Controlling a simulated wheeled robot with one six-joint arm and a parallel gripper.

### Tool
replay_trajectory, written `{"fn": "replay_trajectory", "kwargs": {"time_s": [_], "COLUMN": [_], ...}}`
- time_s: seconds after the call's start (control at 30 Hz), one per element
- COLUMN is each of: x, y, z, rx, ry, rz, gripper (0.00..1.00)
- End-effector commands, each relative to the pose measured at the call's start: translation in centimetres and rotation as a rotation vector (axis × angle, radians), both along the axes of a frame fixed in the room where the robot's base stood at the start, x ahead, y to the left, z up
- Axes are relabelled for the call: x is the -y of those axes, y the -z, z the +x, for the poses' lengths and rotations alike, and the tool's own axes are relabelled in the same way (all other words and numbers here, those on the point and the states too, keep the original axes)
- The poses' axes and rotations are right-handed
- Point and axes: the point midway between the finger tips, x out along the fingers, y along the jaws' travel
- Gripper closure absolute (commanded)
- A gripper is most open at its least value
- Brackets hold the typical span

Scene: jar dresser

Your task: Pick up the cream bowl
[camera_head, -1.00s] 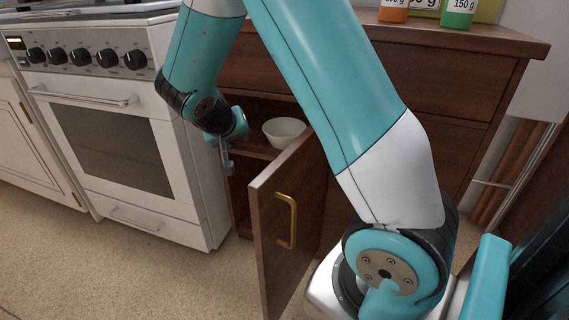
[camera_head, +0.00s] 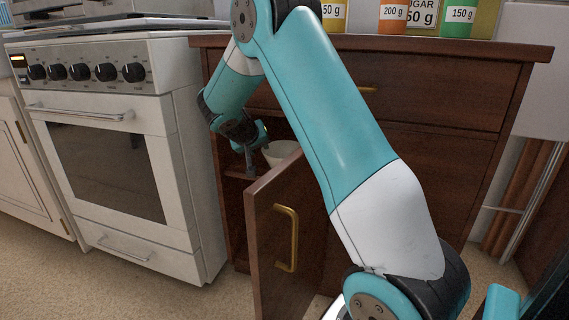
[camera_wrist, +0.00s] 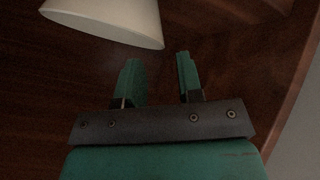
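The cream bowl (camera_head: 280,152) stands upright on a shelf inside the open cupboard of the dresser; the cupboard door hides part of it in the head view. In the wrist view the bowl (camera_wrist: 110,18) shows at the upper left, cut off by the frame edge. My gripper (camera_wrist: 157,58) has its two fingers apart, with nothing between them. The bowl is beyond and to the left of the fingertips, apart from them. In the head view my gripper (camera_head: 254,150) is at the cupboard opening, just left of the bowl.
The cupboard door (camera_head: 272,240) with a brass handle (camera_head: 287,238) stands open toward me, right of my gripper. A white stove (camera_head: 115,150) stands to the left. Several labelled jars, including a green jar (camera_head: 459,18), stand on the dresser top (camera_head: 400,42).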

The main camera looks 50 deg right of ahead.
Motion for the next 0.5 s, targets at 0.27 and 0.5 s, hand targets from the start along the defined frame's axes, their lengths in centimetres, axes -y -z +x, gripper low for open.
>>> {"fn": "replay_trajectory", "kwargs": {"time_s": [0.27, 0.5], "x": [3.3, 4.1], "y": [3.0, 3.3], "z": [1.4, 1.8], "rx": [0.0, 0.001], "ry": [0.002, 0.0], "rz": [0.001, 0.001], "gripper": [0.66, 0.66]}}
